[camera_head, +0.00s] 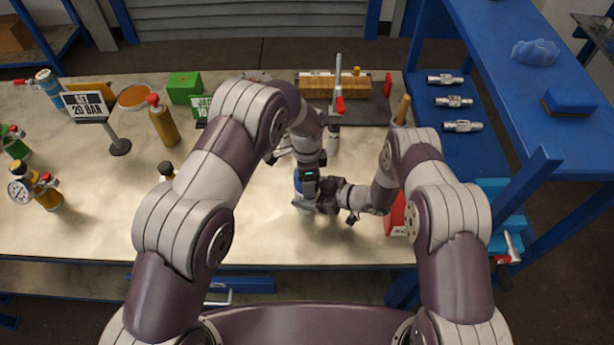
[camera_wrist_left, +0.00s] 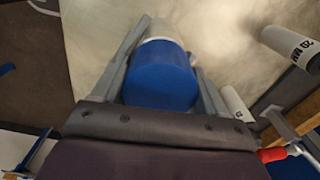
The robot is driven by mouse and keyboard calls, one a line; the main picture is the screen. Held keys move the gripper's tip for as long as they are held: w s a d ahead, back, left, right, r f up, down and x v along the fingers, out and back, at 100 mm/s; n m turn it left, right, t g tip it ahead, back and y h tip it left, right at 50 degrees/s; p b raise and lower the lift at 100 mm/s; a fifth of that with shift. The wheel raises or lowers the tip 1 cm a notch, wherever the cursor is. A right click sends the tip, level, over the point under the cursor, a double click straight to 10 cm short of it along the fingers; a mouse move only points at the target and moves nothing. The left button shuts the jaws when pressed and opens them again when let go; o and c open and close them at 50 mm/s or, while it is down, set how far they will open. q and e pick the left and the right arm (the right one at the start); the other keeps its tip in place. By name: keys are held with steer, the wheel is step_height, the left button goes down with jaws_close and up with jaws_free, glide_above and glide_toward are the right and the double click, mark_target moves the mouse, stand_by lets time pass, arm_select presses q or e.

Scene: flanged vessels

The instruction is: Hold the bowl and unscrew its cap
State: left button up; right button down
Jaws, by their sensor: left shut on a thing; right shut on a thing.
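The bowl (camera_head: 304,208) is a pale vessel near the front middle of the bench, mostly hidden by my grippers in the head view. Its blue cap (camera_head: 297,182) shows as a small patch there and as a large blue cylinder (camera_wrist_left: 160,78) in the left wrist view, with the pale body (camera_wrist_left: 165,28) beyond it. My left gripper (camera_head: 306,180) comes down from above, its fingers on either side of the blue cap. My right gripper (camera_head: 322,198) reaches in from the right and is shut on the bowl, with the contact partly hidden.
A sign (camera_head: 88,105), an orange dish (camera_head: 134,97), a green box (camera_head: 185,87) and a yellow bottle (camera_head: 162,122) stand at left. A wooden block (camera_head: 335,87) is behind. A red object (camera_head: 396,214) lies right of my right gripper. Bare bench lies left of the bowl.

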arm_select(q)
steer(key=shift+s+f, duration=0.1)
steer(key=shift+s, duration=0.05)
steer(key=o, duration=1.2)
steer(key=shift+c, duration=0.2)
steer(key=shift+r, duration=2.3)
steer(key=shift+c, duration=0.4)
steer(key=r+m, duration=0.1)
steer(key=m, duration=0.1)
steer(key=shift+m, duration=0.4)
step_height(320, 180, up, 2)
steer(key=m, duration=0.6)
steer(key=shift+r, duration=0.1)
steer(key=shift+m, duration=0.6)
step_height(320, 180, down, 8)
steer(key=shift+r, duration=0.15)
